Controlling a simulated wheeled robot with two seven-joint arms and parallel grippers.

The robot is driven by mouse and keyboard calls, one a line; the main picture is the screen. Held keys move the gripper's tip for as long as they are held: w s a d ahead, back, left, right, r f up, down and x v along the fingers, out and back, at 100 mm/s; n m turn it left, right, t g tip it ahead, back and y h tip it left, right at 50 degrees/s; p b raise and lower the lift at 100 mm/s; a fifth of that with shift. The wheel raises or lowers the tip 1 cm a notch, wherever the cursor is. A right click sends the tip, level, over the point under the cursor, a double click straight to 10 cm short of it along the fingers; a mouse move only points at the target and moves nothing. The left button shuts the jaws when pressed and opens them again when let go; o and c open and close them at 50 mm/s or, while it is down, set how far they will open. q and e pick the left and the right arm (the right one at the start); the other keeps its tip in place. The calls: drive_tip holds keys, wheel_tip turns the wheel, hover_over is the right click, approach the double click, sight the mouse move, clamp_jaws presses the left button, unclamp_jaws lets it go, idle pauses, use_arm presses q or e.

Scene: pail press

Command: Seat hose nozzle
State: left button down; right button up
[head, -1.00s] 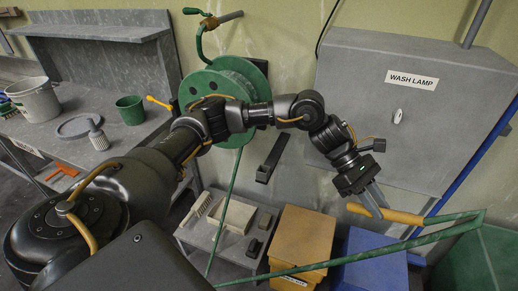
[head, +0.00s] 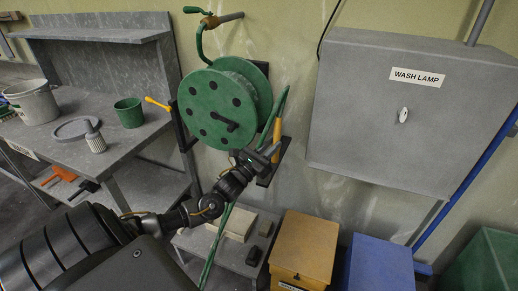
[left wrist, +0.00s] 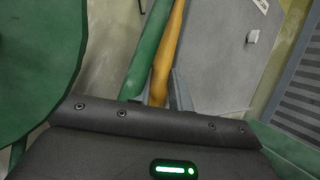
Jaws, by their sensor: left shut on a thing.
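The orange hose nozzle (head: 277,129) stands nearly upright just right of the green hose reel (head: 212,105). My left gripper (head: 270,151) is shut on it. The green hose (head: 282,103) runs close beside the nozzle. A dark wall bracket (head: 266,178) shows behind and below the gripper. I cannot tell whether the nozzle touches it. In the left wrist view the nozzle (left wrist: 167,52) rises from between the fingers, with the hose (left wrist: 147,48) along its left side. The nozzle's lower part is hidden by the gripper. My right gripper is not in view.
A grey cabinet marked WASH LAMP (head: 405,110) hangs to the right. An orange box (head: 303,246) and a blue box (head: 378,266) stand below. A low grey bench (head: 228,256) is under the reel. A grey worktable (head: 130,150) is at left. The wall between bracket and cabinet is clear.

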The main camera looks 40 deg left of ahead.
use_arm(q)
drive_tip(key=a, duration=0.1)
drive_tip(key=s+a+y, duration=0.1)
drive_tip(key=a+f+n+y, duration=0.1)
drive_tip(key=shift+s+a+t, duration=0.25)
drive_tip(key=shift+a+t, duration=0.05)
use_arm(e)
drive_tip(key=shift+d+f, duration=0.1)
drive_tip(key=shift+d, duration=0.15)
